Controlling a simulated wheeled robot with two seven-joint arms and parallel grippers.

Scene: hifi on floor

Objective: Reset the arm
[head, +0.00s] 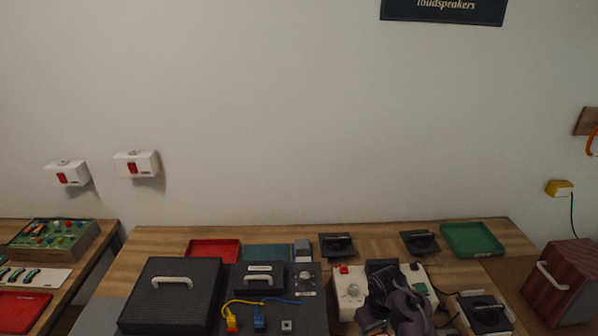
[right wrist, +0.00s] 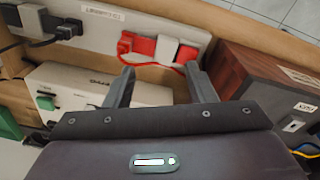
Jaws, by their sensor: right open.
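My right gripper (right wrist: 161,88) shows in the right wrist view with its two dark fingers apart and nothing between them. Beyond the fingers are a white power strip (right wrist: 90,22) with a red plug (right wrist: 140,46) and a white box (right wrist: 100,88). In the head view a dark purple-grey part of my right arm (head: 395,300) is over the right half of the table, in front of a white device with a dial (head: 350,288). Its fingertips are hidden there. My left gripper is not in view.
On the wooden table (head: 380,233) are a black case (head: 165,312), a dark panel with yellow and blue plugs (head: 295,313), a red tray (head: 213,249) and a green tray (head: 472,239). A reddish-brown wooden box (head: 565,285) stands at the right, also in the right wrist view (right wrist: 255,75).

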